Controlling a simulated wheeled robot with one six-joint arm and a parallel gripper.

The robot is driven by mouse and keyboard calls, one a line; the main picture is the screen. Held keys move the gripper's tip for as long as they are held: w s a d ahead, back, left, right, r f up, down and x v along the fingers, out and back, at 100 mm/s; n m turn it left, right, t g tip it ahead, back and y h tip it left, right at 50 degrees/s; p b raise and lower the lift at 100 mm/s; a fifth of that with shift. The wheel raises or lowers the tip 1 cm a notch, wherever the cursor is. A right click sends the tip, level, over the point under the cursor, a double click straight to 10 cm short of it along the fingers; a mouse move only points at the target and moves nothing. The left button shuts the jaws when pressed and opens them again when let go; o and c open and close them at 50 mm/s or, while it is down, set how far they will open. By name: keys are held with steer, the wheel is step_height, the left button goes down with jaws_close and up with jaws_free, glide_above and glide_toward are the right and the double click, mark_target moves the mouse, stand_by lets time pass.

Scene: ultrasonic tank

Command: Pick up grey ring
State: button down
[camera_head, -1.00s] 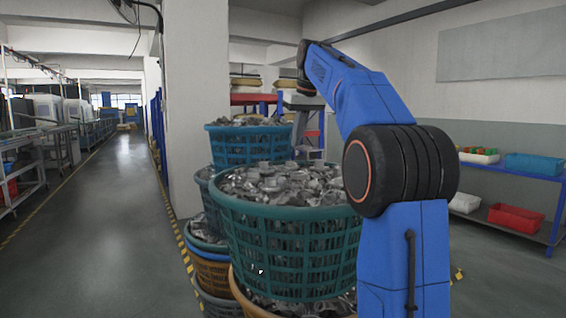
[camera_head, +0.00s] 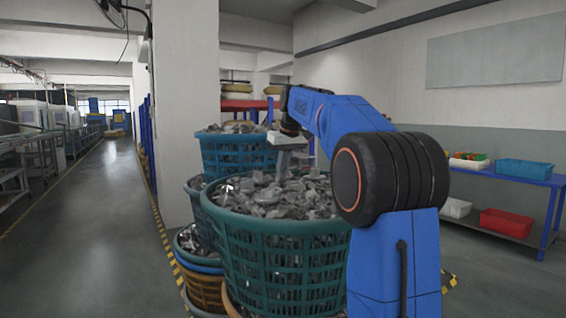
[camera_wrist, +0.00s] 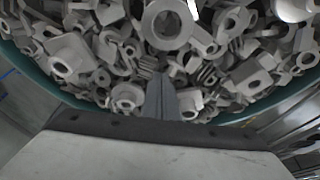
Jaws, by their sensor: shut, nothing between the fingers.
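Many grey metal parts fill the large teal basket (camera_head: 285,255). Several have round holes; a ring-shaped one (camera_wrist: 167,24) shows at the top middle of the wrist view, just beyond my fingertips. I cannot tell which part is the task's grey ring. My gripper (camera_head: 284,176) points down at the heap near the back of the basket. In the wrist view my gripper (camera_wrist: 158,80) has its fingers together with nothing between them. The tips are over or among the parts; whether they touch any is unclear.
A blue basket (camera_head: 235,155) of similar parts stands behind. More baskets are stacked below and to the left, including an orange one (camera_head: 206,291). A blue shelf (camera_head: 520,180) with red and blue bins is at the right. The aisle at the left is clear.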

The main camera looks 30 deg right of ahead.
steer(key=s, duration=0.2)
steer(key=shift+s+r, duration=0.3)
steer(key=shift+s, duration=0.65)
steer(key=s, duration=1.5)
steer(key=s+d, duration=0.1)
steer(key=s, duration=0.7)
steer(key=shift+s, duration=0.35)
